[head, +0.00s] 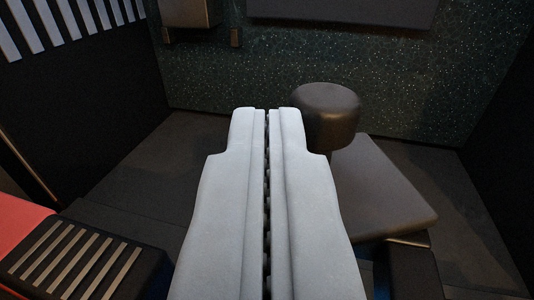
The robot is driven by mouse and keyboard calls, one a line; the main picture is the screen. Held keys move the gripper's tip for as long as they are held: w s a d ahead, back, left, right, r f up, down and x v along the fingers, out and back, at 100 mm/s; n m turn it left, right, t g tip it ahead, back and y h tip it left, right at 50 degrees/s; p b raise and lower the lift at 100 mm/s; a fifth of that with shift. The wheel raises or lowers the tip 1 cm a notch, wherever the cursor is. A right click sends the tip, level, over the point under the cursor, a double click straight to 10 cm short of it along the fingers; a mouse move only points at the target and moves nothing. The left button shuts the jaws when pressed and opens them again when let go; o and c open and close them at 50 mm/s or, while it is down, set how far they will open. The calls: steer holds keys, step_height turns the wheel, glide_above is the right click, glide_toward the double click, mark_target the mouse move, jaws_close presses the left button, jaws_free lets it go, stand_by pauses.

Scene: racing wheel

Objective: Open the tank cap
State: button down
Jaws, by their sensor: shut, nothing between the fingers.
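My gripper (268,112) fills the lower middle of the head view. Its two pale grey fingers point forward, side by side and shut, with only a thin dark seam between them. Nothing is held. I cannot pick out a tank cap for certain. A dark brown, rounded cylinder (327,112) stands just right of the fingertips, and the right finger hides part of its left edge. I cannot tell whether it is the cap or whether the fingers touch it.
A flat dark slab (382,190) lies right of my fingers, below the cylinder. A black slatted panel (85,262) and a red surface (22,222) are at lower left. A speckled dark green wall (400,90) closes the back, with a grey panel (345,12). Dark floor shows left of my fingers.

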steer(key=shift+w, duration=1.1)
steer(key=shift+d, duration=0.1)
stand_by(0.7)
